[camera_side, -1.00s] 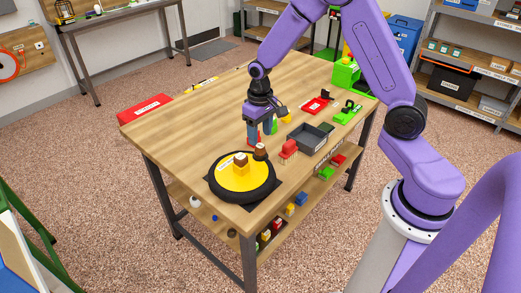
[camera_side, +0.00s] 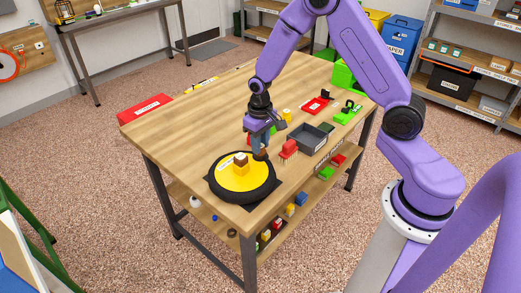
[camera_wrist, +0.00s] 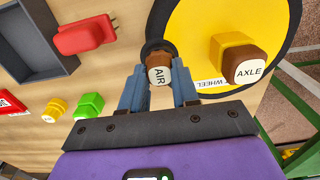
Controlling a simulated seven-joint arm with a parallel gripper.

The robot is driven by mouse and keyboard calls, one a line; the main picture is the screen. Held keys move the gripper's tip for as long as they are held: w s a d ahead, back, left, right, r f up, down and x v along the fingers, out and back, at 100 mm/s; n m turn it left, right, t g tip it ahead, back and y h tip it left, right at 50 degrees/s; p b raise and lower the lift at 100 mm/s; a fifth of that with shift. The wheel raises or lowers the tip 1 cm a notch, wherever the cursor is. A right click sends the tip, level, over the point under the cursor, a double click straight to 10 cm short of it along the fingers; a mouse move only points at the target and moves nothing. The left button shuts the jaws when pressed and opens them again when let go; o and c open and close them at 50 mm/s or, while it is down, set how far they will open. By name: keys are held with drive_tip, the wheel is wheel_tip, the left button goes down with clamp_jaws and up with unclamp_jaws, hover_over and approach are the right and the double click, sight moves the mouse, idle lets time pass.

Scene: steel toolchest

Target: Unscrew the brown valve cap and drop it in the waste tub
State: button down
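A brown cap marked AIR (camera_wrist: 159,70) stands at the rim of the wheel (camera_wrist: 262,12), a black tyre with a yellow disc. In the wrist view my gripper (camera_wrist: 160,75) has one blue finger on each side of this cap, apparently open, with contact unclear. In the side view my gripper (camera_side: 260,148) is low at the wheel's far right edge (camera_side: 268,190) and hides most of this cap. A second brown cap marked AXLE (camera_wrist: 244,66) sits on the yellow hub; it also shows in the side view (camera_side: 241,158). An open dark grey tub (camera_side: 309,139) stands right of the wheel, its label unreadable.
A red block-like object (camera_side: 288,149) stands between the wheel and the grey tub. Yellow (camera_wrist: 55,108) and green (camera_wrist: 89,105) pieces lie near my gripper. A red tray (camera_side: 319,104) and green items (camera_side: 348,112) are farther back.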

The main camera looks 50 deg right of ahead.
idle(0.3)
drive_tip(key=n, duration=0.5)
drive_tip(key=shift+n, duration=0.5)
